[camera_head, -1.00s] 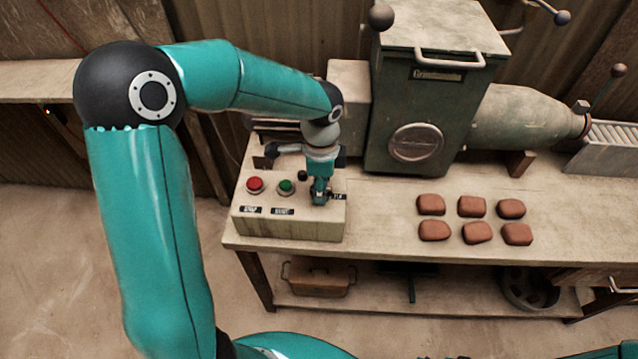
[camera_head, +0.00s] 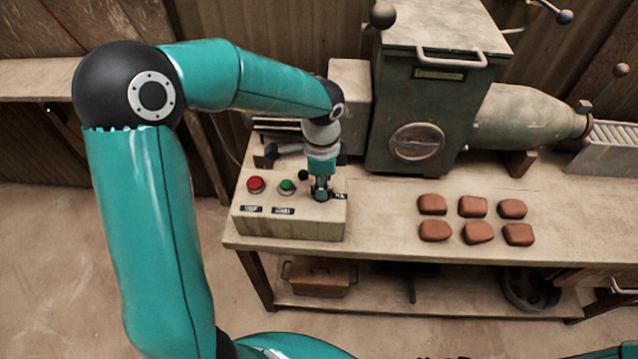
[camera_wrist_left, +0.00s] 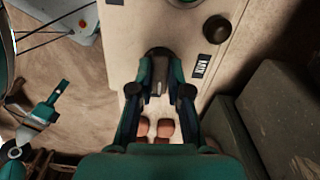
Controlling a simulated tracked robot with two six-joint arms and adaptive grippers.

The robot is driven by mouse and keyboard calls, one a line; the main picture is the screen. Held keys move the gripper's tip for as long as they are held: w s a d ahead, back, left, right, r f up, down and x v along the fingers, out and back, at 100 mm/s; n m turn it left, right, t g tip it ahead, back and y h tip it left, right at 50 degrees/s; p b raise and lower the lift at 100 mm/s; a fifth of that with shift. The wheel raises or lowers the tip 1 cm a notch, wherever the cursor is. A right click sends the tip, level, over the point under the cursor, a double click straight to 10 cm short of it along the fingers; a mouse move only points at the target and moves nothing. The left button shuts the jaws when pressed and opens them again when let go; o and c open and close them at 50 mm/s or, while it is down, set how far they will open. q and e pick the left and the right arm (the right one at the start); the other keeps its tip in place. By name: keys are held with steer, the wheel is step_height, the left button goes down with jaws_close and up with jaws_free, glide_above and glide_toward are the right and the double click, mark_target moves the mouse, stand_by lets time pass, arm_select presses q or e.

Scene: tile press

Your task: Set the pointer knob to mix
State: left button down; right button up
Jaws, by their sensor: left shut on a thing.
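My left gripper (camera_head: 320,194) points down at the right part of the pale control box (camera_head: 290,228). In the left wrist view its two fingers (camera_wrist_left: 158,84) are shut on the dark pointer knob (camera_wrist_left: 157,86), one on each side. A small label that seems to read MIX (camera_wrist_left: 201,66) lies beside the knob. In the head view the gripper hides most of the knob, and I cannot tell exactly where the pointer aims.
The box also carries a red button (camera_head: 256,184), a green button (camera_head: 287,187) and a black round knob (camera_head: 303,175). Several brown clay blocks (camera_head: 478,232) lie on the bench (camera_head: 380,225) to the right. A green machine (camera_head: 432,110) stands behind.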

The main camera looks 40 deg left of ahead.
arm_select(q)
steer(key=n+b, duration=0.1)
steer(key=n, duration=0.2)
steer(key=shift+d+f+n, duration=0.1)
steer(key=shift+n, duration=0.3)
steer(key=n+b, duration=0.1)
steer(key=n, duration=0.3)
steer(key=shift+n+b, duration=0.3)
steer(key=shift+b, duration=0.1)
steer(key=n+b, duration=0.1)
steer(key=n, duration=0.3)
steer(key=shift+n, duration=0.3)
steer(key=shift+n+b, duration=0.55)
steer(key=shift+n, duration=1.55)
steer(key=c, duration=1.1)
jaws_free()
